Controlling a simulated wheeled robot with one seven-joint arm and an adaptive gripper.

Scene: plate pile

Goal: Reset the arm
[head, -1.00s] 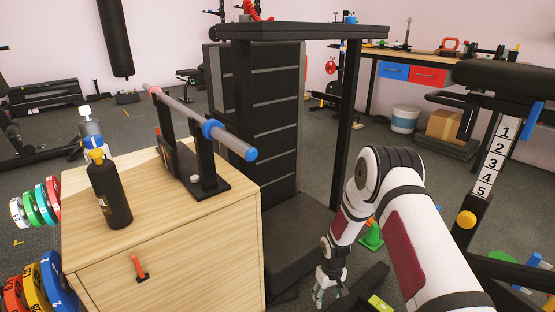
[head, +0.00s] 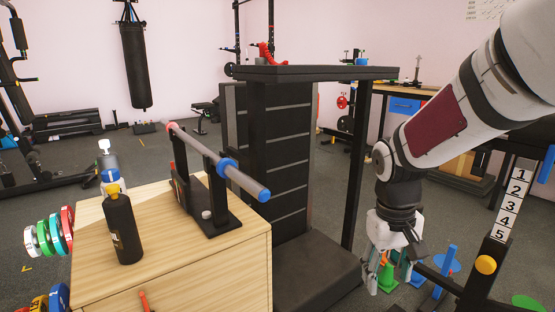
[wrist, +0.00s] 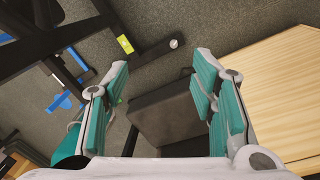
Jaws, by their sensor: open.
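My gripper (head: 393,280) hangs at the lower right of the head view, fingers pointing down, at the end of my white and maroon arm. In the wrist view, its two teal-padded fingers (wrist: 165,105) stand wide apart with nothing between them. Below and beyond them are a dark padded block (wrist: 165,110) and the grey floor. The gripper is to the right of the wooden cabinet (head: 235,275) and touches nothing that I can see.
A bar on a black stand (head: 222,170) and a black bottle (head: 122,228) stand on the cabinet. A tall black frame (head: 356,160) rises behind the gripper. A numbered post (head: 510,205) and dark rack beams stand at right. Weight plates (head: 48,235) hang at left.

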